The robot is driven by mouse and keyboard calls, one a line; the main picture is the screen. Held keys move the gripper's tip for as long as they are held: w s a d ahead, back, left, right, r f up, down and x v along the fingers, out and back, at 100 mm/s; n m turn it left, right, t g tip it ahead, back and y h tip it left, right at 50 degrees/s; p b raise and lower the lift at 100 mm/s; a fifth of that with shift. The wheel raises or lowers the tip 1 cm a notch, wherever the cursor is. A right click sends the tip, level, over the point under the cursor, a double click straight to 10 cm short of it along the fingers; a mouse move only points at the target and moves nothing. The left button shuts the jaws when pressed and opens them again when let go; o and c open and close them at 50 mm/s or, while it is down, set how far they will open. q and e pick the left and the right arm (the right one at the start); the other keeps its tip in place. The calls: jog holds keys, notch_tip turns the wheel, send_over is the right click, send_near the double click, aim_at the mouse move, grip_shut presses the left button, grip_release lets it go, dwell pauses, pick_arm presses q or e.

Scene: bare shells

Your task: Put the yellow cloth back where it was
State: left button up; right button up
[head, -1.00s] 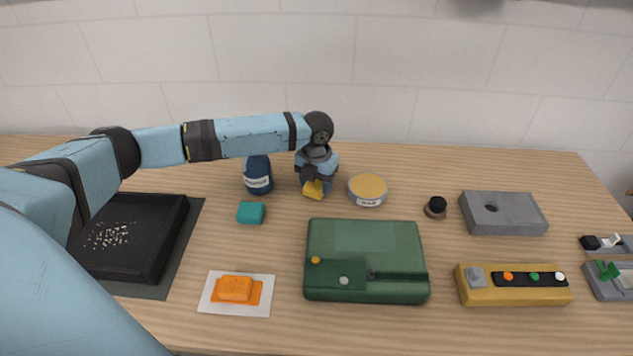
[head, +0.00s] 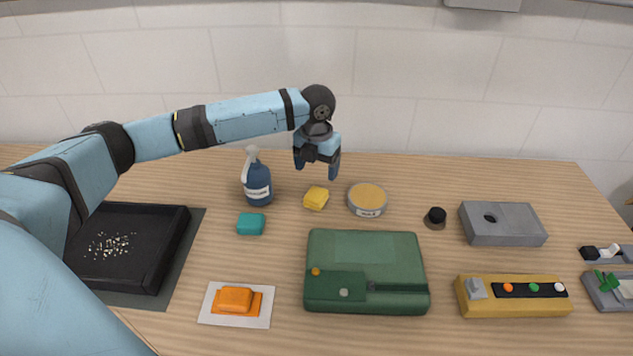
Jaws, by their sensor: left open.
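The yellow cloth (head: 316,198) is a small folded pad lying on the wooden table, between the dark blue spray bottle (head: 257,183) and the round tin (head: 367,200). My left gripper (head: 317,172) is above and just behind the cloth, pointing down. Its fingers are apart and empty, and it does not touch the cloth. My right gripper is not in view.
A green case (head: 365,245) is in front of the tin. A black tray (head: 180,222) is left; a grey block (head: 503,224) and a yellow button box (head: 515,307) are right.

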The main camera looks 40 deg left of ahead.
pick_arm(q)
jog(key=shift+r, duration=1.6)
